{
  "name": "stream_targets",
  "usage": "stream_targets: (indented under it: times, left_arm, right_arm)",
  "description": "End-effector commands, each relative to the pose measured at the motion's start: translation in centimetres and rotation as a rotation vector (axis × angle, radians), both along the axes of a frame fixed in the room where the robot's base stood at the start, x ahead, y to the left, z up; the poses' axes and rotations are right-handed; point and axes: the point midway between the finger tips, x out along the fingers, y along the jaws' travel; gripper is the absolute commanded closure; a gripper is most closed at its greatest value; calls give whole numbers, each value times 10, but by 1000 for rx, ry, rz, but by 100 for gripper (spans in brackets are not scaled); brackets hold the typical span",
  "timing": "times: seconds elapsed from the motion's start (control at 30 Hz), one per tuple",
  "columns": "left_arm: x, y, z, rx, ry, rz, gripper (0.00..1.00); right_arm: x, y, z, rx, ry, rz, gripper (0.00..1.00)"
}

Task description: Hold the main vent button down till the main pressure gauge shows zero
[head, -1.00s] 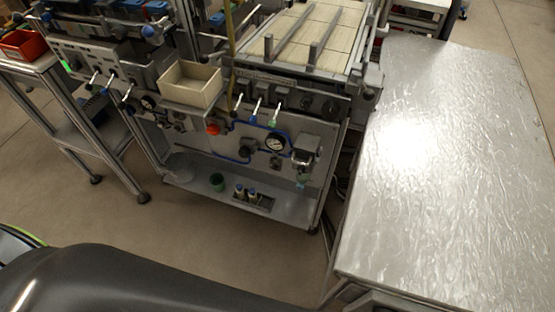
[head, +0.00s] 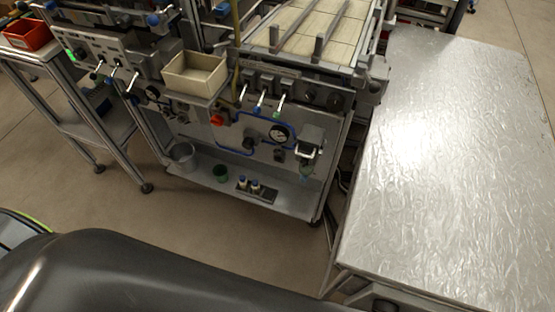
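The machine's front panel (head: 190,128) stands ahead of me, left of centre in the head view. A round white-faced gauge with a dark rim (head: 279,133) sits on it beside blue tubing. A second, smaller gauge (head: 152,92) is further left, below the control box. Their needles are too small to read. A red-orange knob (head: 217,119) and a dark round fitting (head: 248,143) are between the gauges. I cannot tell which part is the main vent button. Neither gripper is in view.
A shiny metal table (head: 450,170) fills the right side. A cream bin (head: 195,73) juts from the machine. Open floor (head: 150,215) lies in front.

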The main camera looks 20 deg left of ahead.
Motion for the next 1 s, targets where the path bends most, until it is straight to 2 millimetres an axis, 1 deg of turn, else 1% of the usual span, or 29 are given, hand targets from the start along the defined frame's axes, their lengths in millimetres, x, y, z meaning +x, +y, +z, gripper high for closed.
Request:
stream_targets:
  times: [0.03, 0.07, 0.43, 1.0]
  left_arm:
    - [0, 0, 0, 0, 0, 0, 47]
    - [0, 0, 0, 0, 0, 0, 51]
    - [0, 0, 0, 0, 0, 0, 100]
    - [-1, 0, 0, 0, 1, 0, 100]
  right_arm:
    - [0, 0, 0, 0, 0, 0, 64]
    - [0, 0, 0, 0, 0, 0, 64]
    - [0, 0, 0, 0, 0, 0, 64]
    - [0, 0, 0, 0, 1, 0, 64]
